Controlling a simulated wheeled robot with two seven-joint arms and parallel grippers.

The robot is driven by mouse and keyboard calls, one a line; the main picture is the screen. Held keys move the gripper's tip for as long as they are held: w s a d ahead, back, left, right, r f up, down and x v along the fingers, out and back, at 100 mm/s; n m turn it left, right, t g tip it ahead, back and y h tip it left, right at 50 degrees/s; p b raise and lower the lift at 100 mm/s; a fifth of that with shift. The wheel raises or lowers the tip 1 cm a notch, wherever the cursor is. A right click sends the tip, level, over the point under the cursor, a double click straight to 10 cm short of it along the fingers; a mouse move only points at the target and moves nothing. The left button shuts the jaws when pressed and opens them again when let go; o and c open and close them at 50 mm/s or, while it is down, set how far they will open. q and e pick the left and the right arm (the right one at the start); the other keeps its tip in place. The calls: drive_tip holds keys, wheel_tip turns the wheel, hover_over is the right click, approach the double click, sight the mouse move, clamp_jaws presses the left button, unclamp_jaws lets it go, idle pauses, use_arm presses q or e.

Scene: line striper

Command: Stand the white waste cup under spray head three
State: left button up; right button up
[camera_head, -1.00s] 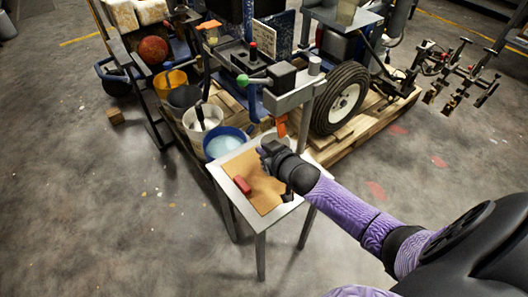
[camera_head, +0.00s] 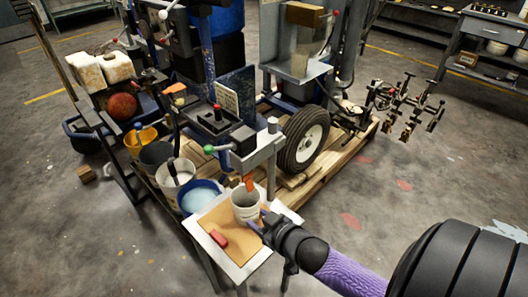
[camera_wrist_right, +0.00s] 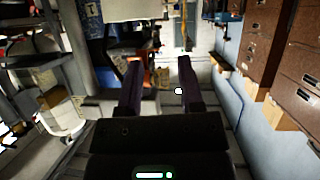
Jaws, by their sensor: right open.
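The white waste cup (camera_head: 245,209) stands upright on the brown board on the small table, its open top facing up. An orange-tipped part (camera_head: 249,183) hangs from a grey arm just above the cup's rim; no number on it can be read. My right gripper (camera_head: 258,220) is at the cup's lower right in the head view, its fingers pointing towards the cup. In the right wrist view its two fingers (camera_wrist_right: 160,88) are spread with nothing held between them. Whether a finger touches the cup cannot be told. My left gripper is out of view.
A red block (camera_head: 218,238) lies on the brown board (camera_head: 239,246) left of the cup. Several buckets, including a blue one (camera_head: 200,196), stand behind the table. The grey arm (camera_head: 262,150) overhangs the table's back. Open floor lies to the left and right.

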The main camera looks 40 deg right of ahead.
drive_tip(key=s+a+f+g+h, duration=0.1)
drive_tip(key=s+f+g, duration=0.7)
drive_tip(key=s+f, duration=1.1)
drive_tip(key=s+a+f+n+g, duration=0.1)
drive_tip(key=s+a+f+g, duration=0.1)
drive_tip(key=s, duration=0.7)
drive_tip(key=s+a+f+n+g, duration=0.1)
drive_tip(key=s+f+g, duration=0.2)
drive_tip(key=s, duration=0.6)
drive_tip(key=shift+a+f+g, duration=0.35)
drive_tip(key=shift+f+g, duration=0.05)
drive_tip(key=shift+f, duration=0.15)
